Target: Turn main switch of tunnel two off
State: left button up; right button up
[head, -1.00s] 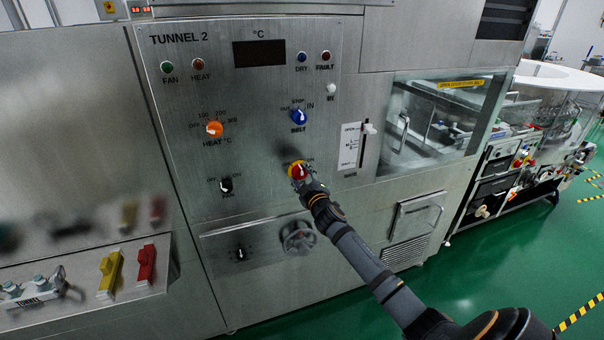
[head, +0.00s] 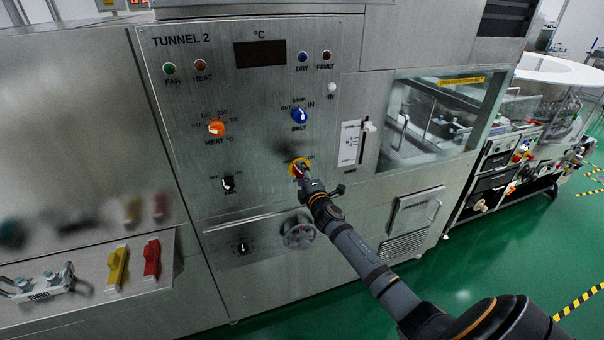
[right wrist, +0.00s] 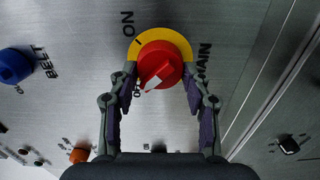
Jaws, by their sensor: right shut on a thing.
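The main switch of tunnel two is a red knob on a yellow disc (head: 294,166), low on the steel TUNNEL 2 panel (head: 185,95). In the right wrist view the red knob (right wrist: 160,62) has MAIN, ON and OFF lettering around it. Its white pointer aims down-left, close to the partly hidden OFF lettering. My right gripper (head: 304,174) is at the switch and covers part of it in the head view. In the right wrist view its fingers (right wrist: 158,75) are on both sides of the red knob, shut on it. My left gripper is not in view.
A blue BELT knob (head: 299,116), orange HEAT knob (head: 216,129) and black FAN knob (head: 228,184) share the panel. A grey handwheel (head: 299,232) is just below my gripper. Yellow (head: 117,267) and red (head: 152,259) handles stand at lower left. Green floor is open at right.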

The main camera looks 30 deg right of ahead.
dwell(0.5)
jog(key=o, duration=1.1)
jog(key=shift+o, duration=0.2)
jog(key=v, duration=1.2)
jog(key=shift+f, duration=0.1)
